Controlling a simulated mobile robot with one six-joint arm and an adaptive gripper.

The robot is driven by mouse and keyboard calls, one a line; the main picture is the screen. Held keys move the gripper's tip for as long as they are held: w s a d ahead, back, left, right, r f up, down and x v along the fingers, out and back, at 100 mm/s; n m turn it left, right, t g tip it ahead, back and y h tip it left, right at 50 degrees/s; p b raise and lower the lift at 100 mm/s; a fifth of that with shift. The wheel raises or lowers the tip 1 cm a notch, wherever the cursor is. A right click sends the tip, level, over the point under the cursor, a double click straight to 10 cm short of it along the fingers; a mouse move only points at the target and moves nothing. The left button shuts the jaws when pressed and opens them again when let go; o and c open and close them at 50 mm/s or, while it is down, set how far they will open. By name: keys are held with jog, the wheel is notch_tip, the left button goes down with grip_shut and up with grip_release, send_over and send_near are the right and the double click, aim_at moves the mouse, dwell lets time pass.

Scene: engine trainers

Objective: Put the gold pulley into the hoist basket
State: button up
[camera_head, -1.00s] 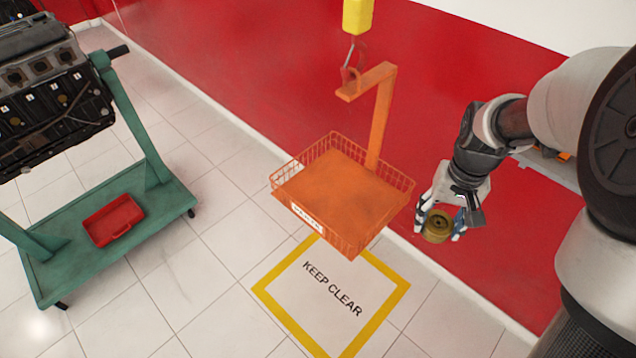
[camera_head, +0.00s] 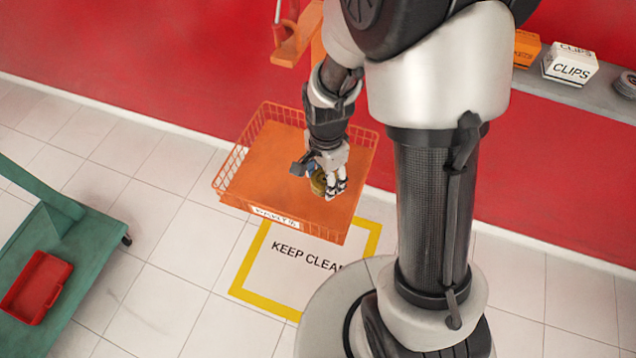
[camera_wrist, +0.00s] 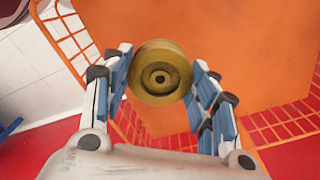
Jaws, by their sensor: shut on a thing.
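The gold pulley (camera_wrist: 160,73) is between the blue-padded fingers of my gripper (camera_wrist: 163,82) in the wrist view. My gripper (camera_head: 327,188) is shut on it. In the head view the pulley (camera_head: 318,182) is partly hidden by the fingers. The hoist basket (camera_head: 262,172) is an orange tray with wire mesh sides, hanging from an orange hook arm. The pulley and gripper are over the right part of its floor. I cannot tell whether the pulley touches the floor. The basket's orange floor (camera_wrist: 250,50) fills much of the wrist view.
A yellow "KEEP CLEAR" square (camera_head: 262,285) is marked on the floor below the basket. A green stand (camera_head: 85,250) with a red tray (camera_head: 37,287) is at left. A grey shelf (camera_head: 590,98) with boxes of clips (camera_head: 570,66) is at right on the red wall.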

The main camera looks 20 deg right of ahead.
aim_at(324, 189)
jog(key=shift+f+b, duration=0.9)
jog(key=shift+f, duration=1.8)
jog(key=shift+f, duration=0.2)
jog(key=o, duration=1.4)
